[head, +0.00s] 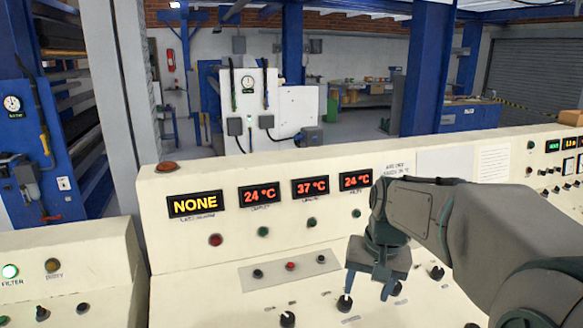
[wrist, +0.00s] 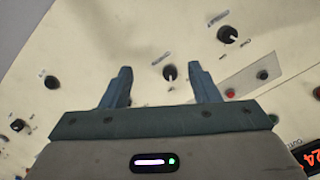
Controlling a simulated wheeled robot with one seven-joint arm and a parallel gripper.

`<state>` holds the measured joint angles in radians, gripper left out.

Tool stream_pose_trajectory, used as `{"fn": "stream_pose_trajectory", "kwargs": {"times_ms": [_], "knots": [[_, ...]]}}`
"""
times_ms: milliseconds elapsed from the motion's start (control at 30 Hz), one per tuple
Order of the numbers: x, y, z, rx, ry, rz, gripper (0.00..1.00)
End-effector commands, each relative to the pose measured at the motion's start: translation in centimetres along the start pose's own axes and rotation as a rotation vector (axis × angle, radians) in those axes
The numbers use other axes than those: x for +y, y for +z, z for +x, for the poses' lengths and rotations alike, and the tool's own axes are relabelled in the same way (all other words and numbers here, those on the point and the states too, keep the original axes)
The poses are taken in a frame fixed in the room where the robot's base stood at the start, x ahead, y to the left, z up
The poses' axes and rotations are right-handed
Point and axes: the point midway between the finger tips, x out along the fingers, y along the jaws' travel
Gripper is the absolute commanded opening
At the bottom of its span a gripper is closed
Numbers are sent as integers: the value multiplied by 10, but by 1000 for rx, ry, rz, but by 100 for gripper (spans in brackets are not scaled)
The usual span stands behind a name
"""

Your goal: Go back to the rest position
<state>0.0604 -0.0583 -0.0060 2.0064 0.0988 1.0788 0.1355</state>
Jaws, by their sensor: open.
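My gripper (head: 367,285) hangs over the sloped part of the cream control panel (head: 215,270), in the right half of the head view. Its two fingers are apart and nothing is between them. In the wrist view the fingers of my gripper (wrist: 160,88) point at the panel, with a black knob (wrist: 169,73) with a white mark showing beyond the gap. A black knob (head: 344,302) also shows near the left fingertip in the head view. I cannot tell if the fingers touch the panel.
The upright panel face carries displays reading NONE (head: 195,205), 24 °C (head: 260,194), 37 °C (head: 310,187) and 24 °C (head: 356,179). A small plate with buttons (head: 290,266) lies left of my gripper. Blue columns (head: 428,70) and machinery stand behind. The air above the panel's left half is clear.

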Motion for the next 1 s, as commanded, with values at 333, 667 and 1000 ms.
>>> {"fn": "stream_pose_trajectory", "kwargs": {"times_ms": [333, 667, 1000], "knots": [[21, 112, 9, 109, 44, -183, 55], [32, 150, 23, 148, 61, -253, 55], [32, 150, 23, 148, 61, -253, 55]]}}
